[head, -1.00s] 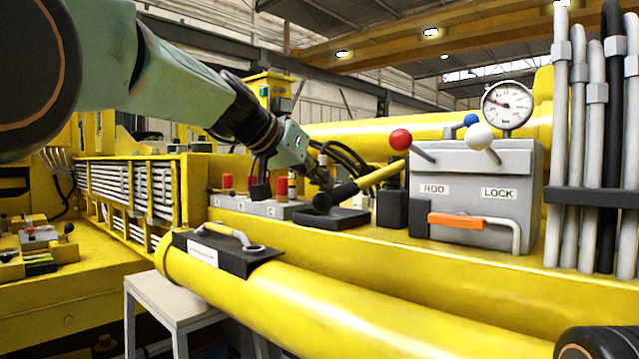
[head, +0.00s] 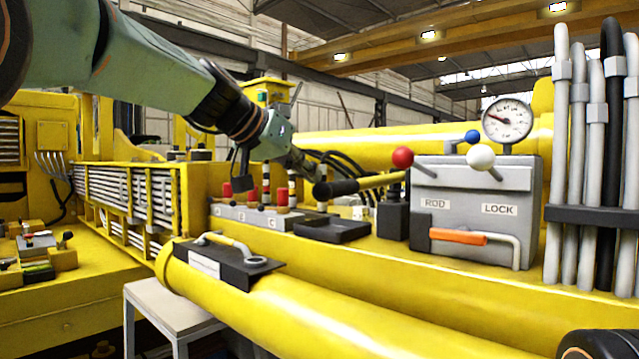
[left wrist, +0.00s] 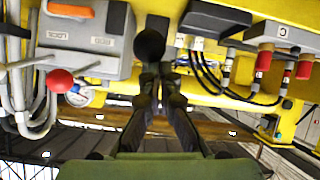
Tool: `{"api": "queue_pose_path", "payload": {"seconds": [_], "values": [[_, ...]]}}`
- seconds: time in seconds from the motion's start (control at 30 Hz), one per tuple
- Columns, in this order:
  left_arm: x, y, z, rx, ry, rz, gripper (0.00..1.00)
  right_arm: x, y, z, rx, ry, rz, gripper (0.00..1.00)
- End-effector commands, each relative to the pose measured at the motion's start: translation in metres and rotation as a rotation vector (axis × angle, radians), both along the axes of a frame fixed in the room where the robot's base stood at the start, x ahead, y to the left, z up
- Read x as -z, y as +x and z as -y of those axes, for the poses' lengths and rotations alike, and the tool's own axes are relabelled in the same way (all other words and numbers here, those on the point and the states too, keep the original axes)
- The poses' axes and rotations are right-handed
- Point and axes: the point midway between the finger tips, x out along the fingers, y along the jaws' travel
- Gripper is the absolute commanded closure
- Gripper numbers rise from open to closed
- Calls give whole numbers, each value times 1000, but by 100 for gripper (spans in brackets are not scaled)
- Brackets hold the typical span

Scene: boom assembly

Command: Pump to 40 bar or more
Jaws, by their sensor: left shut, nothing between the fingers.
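The pump lever (head: 340,187) has a black grip and a yellow rod, running nearly level to a dark pump body (head: 392,215) beside the grey box. My left gripper (head: 316,174) is shut and empty, at the free end of the grip. In the left wrist view my fingers (left wrist: 161,78) are right by the grip's round black end (left wrist: 150,45); I cannot tell whether they touch it. The round gauge (head: 507,120) stands above the grey valve box (head: 470,205); its needle points to the upper left, and its numbers are too small to read. My right gripper is out of view.
The box carries red (head: 403,157), blue and white ball levers and an orange-handled bar (head: 457,237). A black tray (head: 332,229) lies below the grip. Red-capped controls (head: 282,195) stand left of it. Upright hoses (head: 595,150) stand at the right.

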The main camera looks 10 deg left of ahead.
Motion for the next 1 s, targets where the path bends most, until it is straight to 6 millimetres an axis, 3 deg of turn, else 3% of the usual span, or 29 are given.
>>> {"api": "queue_pose_path", "payload": {"seconds": [0.13,0.43,1.0], "values": [[5,-22,-17,0,-2,-1,100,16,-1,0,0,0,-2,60],[1,-56,-44,-1,-2,0,100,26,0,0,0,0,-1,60],[-1,-62,-49,1,-1,1,100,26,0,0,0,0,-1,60]]}}
